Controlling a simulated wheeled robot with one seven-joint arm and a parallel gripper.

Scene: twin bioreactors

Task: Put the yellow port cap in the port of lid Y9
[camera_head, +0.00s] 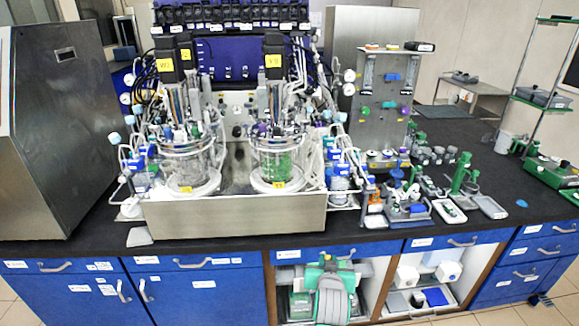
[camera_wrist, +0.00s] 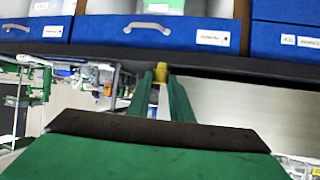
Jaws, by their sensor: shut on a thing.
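The yellow port cap (camera_wrist: 161,74) shows in the wrist view as a small yellow piece between the tips of the two green fingers of my gripper (camera_wrist: 160,80), which is shut on it. In the head view two glass vessels stand side by side in a steel tray. The motor over the right vessel (camera_head: 271,160) has a yellow label (camera_head: 273,60) that seems to read Y9; the left vessel's label (camera_head: 165,65) seems to read Y10. The crowded lids are too small to make out their ports. My gripper is apart from both vessels.
The steel tray (camera_head: 235,215) stands near the front edge of the black bench (camera_head: 400,234). Tubes and bottles crowd both vessels. A steel cabinet (camera_head: 55,130) stands at the left, and racks and small tools lie at the right. Blue drawers (camera_head: 200,262) are below.

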